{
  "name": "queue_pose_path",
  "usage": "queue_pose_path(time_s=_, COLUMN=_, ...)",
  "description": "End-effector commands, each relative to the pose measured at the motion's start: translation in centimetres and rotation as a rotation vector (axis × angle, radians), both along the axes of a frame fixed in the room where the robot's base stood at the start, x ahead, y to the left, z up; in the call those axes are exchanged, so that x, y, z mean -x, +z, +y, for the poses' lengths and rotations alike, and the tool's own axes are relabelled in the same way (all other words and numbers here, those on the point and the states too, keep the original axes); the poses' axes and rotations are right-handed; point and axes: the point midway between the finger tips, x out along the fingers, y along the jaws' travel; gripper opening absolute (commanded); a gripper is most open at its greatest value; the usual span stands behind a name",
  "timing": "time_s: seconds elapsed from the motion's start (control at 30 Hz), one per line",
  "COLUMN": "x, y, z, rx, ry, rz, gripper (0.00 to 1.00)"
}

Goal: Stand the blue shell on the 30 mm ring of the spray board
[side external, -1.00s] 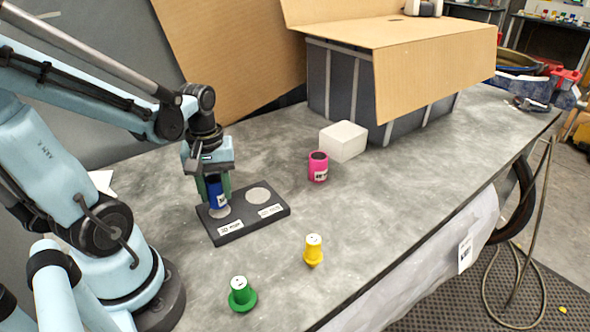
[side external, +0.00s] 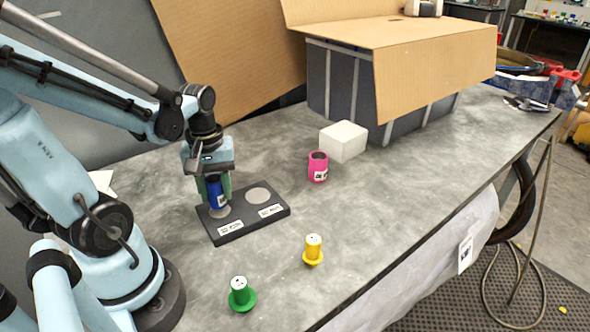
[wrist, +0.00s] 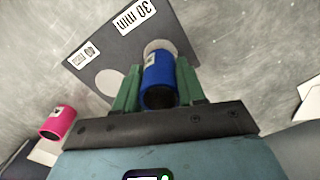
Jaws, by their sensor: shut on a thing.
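The blue shell (side external: 216,193) is upright between the green fingers of my gripper (side external: 215,187), which is shut on it. It also shows in the wrist view (wrist: 159,80), open end toward the camera. Its lower end is over the pale ring (wrist: 158,46) beside the "30 mm" label (wrist: 134,16) of the dark spray board (side external: 243,226). I cannot tell whether it touches the ring or hangs just above it. The board's other ring (side external: 258,195) is bare.
A pink shell (side external: 318,168) stands behind the board, near a white block (side external: 343,141) and a large cardboard-topped bin (side external: 345,85). A yellow piece (side external: 313,248) and a green piece (side external: 240,295) stand toward the front.

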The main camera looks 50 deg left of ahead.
Motion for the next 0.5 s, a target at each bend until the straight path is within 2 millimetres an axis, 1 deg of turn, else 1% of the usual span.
queue_pose_path(time_s=0.5, x=0.0, y=-1.2, z=0.0, rx=0.000, ry=0.000, rz=0.000, gripper=0.01)
